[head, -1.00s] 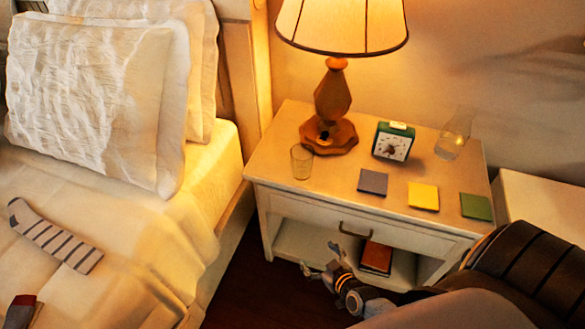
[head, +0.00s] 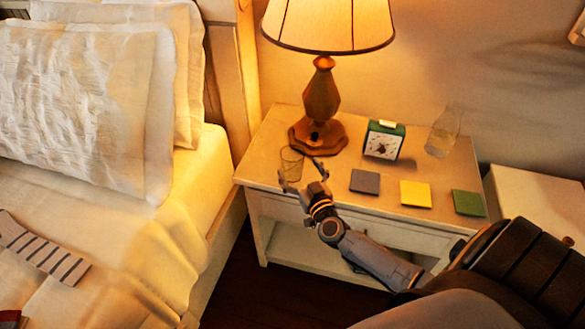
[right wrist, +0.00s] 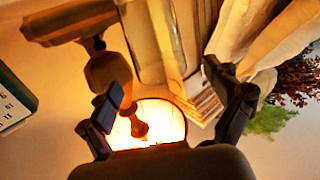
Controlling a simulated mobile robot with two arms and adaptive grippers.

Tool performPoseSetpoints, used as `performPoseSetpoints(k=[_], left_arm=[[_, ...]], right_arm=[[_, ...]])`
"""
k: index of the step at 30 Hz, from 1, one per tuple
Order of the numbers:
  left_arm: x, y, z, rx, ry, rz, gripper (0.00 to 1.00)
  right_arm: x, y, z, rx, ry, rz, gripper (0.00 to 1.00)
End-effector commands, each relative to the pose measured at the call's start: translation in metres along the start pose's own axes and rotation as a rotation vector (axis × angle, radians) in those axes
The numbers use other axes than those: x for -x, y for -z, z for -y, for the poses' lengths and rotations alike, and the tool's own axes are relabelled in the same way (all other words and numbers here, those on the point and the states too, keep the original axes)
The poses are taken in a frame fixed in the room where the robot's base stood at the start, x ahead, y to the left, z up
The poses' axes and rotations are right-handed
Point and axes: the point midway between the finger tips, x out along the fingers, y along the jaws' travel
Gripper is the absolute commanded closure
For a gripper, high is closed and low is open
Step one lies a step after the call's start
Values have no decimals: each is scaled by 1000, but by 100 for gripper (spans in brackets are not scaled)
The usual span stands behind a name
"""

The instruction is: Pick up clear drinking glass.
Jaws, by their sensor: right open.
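The clear drinking glass (head: 291,161) stands upright on the nightstand top (head: 262,147), left of the lamp base. My right gripper (head: 301,172) is open at the nightstand's front edge, its fingertips close to the near side of the glass. In the right wrist view the glass (right wrist: 150,42) shows ahead of the open right gripper (right wrist: 163,84), roughly between the two fingers. I cannot tell whether a finger touches it. My left gripper is not in view.
The lamp (head: 320,95) stands just behind the glass. A green clock (head: 384,140), a clear carafe (head: 444,132), and grey (head: 365,182), yellow (head: 415,194) and green (head: 468,203) squares lie to the right. The bed (head: 150,240) with pillows is at left.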

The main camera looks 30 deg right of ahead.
Motion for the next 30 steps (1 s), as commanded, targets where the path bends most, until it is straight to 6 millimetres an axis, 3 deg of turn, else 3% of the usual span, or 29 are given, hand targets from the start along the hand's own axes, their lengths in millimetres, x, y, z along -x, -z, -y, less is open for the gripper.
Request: performPoseSetpoints(k=[12,21,30], left_arm=[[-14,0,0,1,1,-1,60],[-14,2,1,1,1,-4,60],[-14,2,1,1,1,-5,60]], right_arm=[[-49,-4,-2,0,-1,-1,10],[-54,-2,-1,0,0,1,10],[-53,-3,-1,0,0,1,71]])
